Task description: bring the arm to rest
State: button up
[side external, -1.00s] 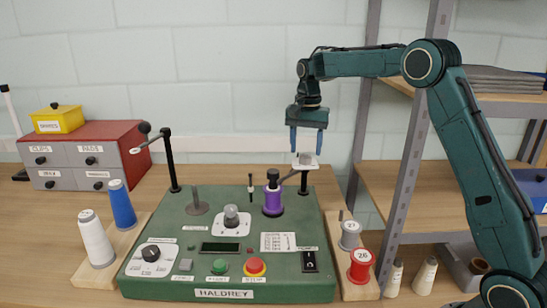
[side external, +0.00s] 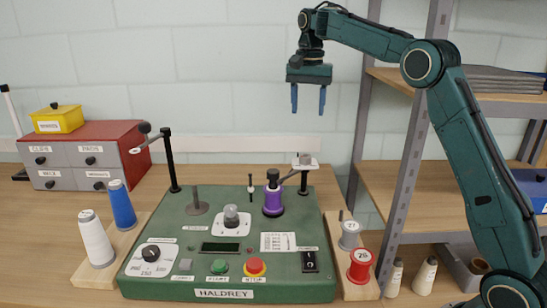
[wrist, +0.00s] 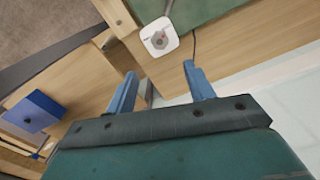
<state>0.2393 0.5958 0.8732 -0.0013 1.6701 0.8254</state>
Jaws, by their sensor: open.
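My gripper (side external: 308,100) is open and empty, with its two blue fingers pointing down. It hangs in the air above the back right of the green winding machine (side external: 180,282), clear of everything. In the wrist view my gripper (wrist: 160,85) also shows open with nothing between the fingers. A purple spool (side external: 273,201) stands upright on the machine under a dark cap.
A white spool (side external: 97,243) and a blue spool (side external: 121,205) stand on a wooden block at left. A red spool (side external: 360,267) and a grey spool (side external: 350,237) stand at right. A shelf upright (side external: 405,165) rises at right. A red drawer cabinet (side external: 95,140) is at back left.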

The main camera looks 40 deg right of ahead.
jog(key=shift+r, duration=0.1)
dwell(0.3)
jog(key=s+a+r+n+t, duration=0.1)
jog(key=s+a+r+n, duration=0.2)
jog(key=s, duration=0.5)
jog(key=s+a+r+n+t, duration=0.1)
jog(key=s+a+n+t, duration=0.15)
jog(key=s+a, duration=0.5)
jog(key=s+a+f+n+t, duration=0.1)
jog(key=s+f+n, duration=0.2)
jog(key=s, duration=0.6)
jog(key=s+a+f+n+t, duration=0.1)
jog(key=s+f+n, duration=0.2)
jog(key=s+f, duration=0.4)
jog(key=s, duration=0.3)
jog(key=shift+a+f+n, duration=0.15)
jog(key=shift+f+n, duration=0.1)
jog(key=shift+n, duration=0.1)
